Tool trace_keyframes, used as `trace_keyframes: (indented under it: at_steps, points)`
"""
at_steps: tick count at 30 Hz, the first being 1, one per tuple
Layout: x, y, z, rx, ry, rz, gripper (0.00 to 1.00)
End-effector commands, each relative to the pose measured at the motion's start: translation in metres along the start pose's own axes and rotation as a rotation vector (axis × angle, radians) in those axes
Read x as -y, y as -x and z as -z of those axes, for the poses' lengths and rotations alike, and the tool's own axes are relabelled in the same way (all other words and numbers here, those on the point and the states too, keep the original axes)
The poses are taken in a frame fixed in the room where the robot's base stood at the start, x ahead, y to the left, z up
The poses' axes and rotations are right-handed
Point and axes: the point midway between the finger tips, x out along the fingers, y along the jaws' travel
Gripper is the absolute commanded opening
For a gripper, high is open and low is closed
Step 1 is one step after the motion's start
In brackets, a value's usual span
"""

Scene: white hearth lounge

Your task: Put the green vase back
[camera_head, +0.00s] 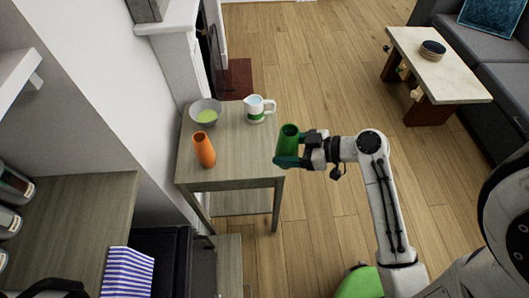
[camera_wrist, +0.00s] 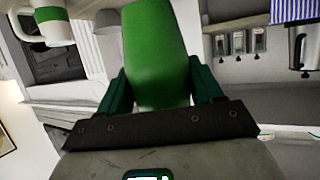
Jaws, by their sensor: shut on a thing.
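A green vase (camera_head: 289,142) is held upright in my gripper (camera_head: 290,161), at the right edge of the small wooden side table (camera_head: 239,150). My gripper is shut on the vase, with a finger on each side of it in the wrist view (camera_wrist: 155,60). I cannot tell whether the vase's base touches the table. An orange vase (camera_head: 204,150) stands on the table's front left part.
A grey bowl (camera_head: 205,110) with something light green in it and a white and green pitcher (camera_head: 257,110) stand at the table's back. The table's middle right is clear. A low coffee table (camera_head: 440,65) and a grey sofa (camera_head: 490,60) are at the right.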

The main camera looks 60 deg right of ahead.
Motion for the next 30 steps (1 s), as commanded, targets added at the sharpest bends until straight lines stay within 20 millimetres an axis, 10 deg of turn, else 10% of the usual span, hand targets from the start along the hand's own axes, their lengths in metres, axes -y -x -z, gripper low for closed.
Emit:
trace_keyframes:
  at_steps: [15, 30]
  points:
    - [-0.05, -0.102, -0.028, -0.001, -0.002, -0.002, 0.24]
    - [-0.059, -0.134, -0.066, 0.0, -0.001, -0.001, 0.24]
